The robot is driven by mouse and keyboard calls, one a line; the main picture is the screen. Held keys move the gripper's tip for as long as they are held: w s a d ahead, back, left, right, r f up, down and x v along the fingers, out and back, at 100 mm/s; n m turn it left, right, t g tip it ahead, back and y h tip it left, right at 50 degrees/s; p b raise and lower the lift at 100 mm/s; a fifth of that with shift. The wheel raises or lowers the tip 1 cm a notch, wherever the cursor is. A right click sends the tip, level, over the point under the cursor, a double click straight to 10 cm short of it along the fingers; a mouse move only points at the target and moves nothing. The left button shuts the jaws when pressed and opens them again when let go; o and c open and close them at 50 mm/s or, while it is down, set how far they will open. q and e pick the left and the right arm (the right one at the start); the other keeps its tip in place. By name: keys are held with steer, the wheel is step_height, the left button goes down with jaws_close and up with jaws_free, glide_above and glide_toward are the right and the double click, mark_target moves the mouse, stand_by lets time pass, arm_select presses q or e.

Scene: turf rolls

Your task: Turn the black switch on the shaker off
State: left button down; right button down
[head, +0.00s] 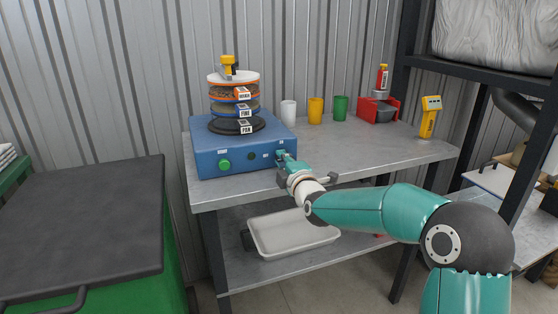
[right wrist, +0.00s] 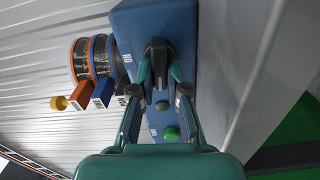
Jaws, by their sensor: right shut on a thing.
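The blue shaker (head: 207,158) stands on the left end of the grey bench, with a stack of sieves (head: 236,106) on top. Its front has a green knob (head: 225,164) and a small dark round part (head: 251,156). My right gripper (head: 284,156) is at the right end of the shaker's front. In the right wrist view its fingers close on the black switch (right wrist: 158,50), which they partly cover. The head view hides most of the switch behind the gripper. Which way the switch is set cannot be told. My left gripper is out of view.
White (head: 288,111), yellow (head: 315,110) and green (head: 340,107) cups stand at the back of the bench. A red holder (head: 377,110) and a yellow handheld device (head: 429,118) are further right. A pale tray (head: 293,234) lies on the lower shelf. The bench front right is clear.

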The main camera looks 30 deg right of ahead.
steer(key=shift+w+a+r+n, duration=0.1)
steer(key=shift+a+r+n, duration=0.1)
steer(key=shift+n, duration=0.4)
steer(key=c, duration=1.2)
jaws_free()
steer(key=shift+o, duration=0.2)
steer(key=shift+w+f, duration=0.15)
steer(key=shift+f, duration=0.15)
steer(key=shift+s, duration=0.2)
steer(key=shift+s, duration=0.3)
steer(key=v, duration=1.1)
